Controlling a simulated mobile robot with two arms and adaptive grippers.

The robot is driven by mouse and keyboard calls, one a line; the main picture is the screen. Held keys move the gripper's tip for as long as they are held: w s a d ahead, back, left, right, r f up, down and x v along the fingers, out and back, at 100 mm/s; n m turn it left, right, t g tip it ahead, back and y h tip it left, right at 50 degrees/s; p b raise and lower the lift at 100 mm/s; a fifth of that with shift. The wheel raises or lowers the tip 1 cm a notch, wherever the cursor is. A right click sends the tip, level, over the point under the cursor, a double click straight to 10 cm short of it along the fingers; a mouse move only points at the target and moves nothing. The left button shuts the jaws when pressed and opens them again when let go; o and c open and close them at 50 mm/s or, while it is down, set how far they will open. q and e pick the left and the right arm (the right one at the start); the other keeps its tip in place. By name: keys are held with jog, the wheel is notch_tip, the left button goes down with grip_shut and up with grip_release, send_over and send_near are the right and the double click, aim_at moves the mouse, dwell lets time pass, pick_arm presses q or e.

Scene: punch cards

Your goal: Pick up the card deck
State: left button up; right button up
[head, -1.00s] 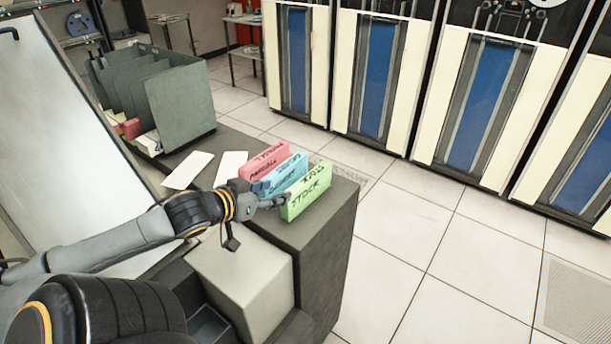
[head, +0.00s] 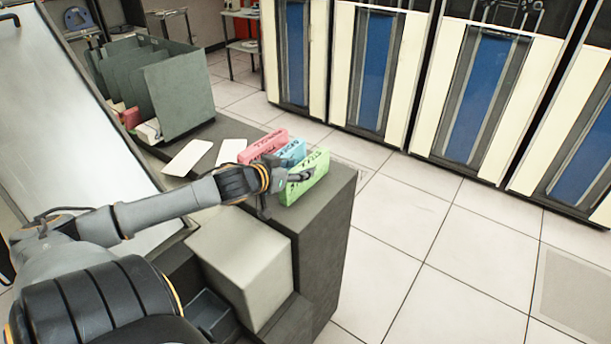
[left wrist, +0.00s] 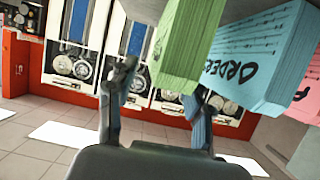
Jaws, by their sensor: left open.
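Three card decks stand side by side on the dark cabinet's top: a green one (head: 312,182), a blue one (head: 293,150) and a pink one (head: 262,147). My left gripper (head: 301,177) is at the green deck's near-left end, open. In the left wrist view its fingers (left wrist: 160,95) lie on either side of the green deck (left wrist: 183,50), one on the outer side and one toward the blue deck (left wrist: 255,60). Whether they touch the deck is unclear. The pink deck (left wrist: 292,60) is at the right. My right gripper is not in view.
The decks stand on the dark cabinet top (head: 326,199), near its right edge. Two white cards (head: 187,158) lie left of the decks. A grey divided file box (head: 180,95) stands behind. A light box (head: 238,255) is below my arm. Open floor lies right of the cabinet.

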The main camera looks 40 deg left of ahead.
pick_arm(q)
jog(key=shift+x, duration=1.3)
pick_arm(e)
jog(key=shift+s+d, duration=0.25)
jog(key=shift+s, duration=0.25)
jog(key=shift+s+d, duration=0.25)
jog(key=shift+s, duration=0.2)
pick_arm(q)
jog(key=shift+c, duration=0.2)
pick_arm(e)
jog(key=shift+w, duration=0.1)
pick_arm(q)
grip_shut()
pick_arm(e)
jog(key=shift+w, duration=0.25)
